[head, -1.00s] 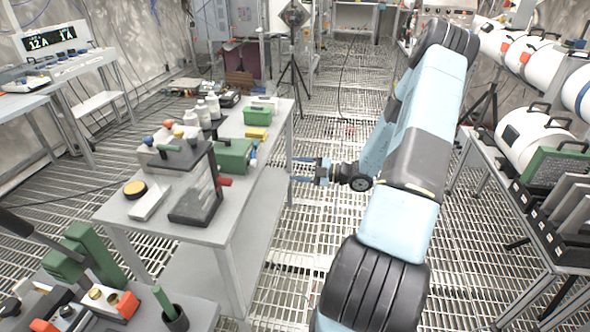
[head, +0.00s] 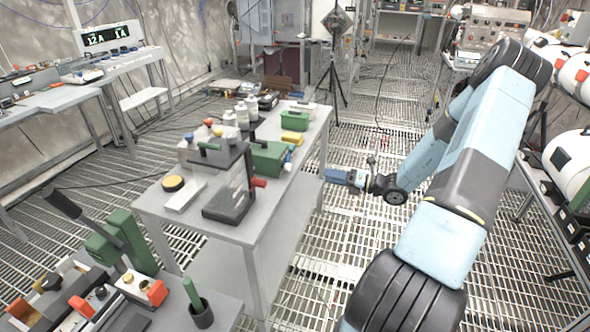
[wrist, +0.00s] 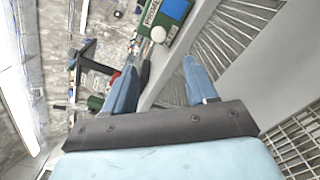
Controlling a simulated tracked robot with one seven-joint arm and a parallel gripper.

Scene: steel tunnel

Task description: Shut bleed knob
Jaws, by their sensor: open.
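My gripper (head: 338,175) hangs at the right edge of the grey table (head: 255,232), its fingers pointing left; in the wrist view its two blue fingers (wrist: 160,66) are apart with nothing between them. I cannot tell for sure which knob is the bleed knob. A red knob (head: 258,182) sticks out from the side of an upright dark-framed panel (head: 230,186) on the table. A box behind it has small knobs on top, one of them red (head: 208,122). A green box (head: 269,158) stands beside the panel, apart from my gripper.
White bottles (head: 242,113), a green bin (head: 293,120) and a yellow block (head: 294,137) crowd the table's back half. A tripod (head: 334,75) stands behind it. A bench with levers (head: 130,290) fills the lower left. Grated floor (head: 335,255) is open right of the table.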

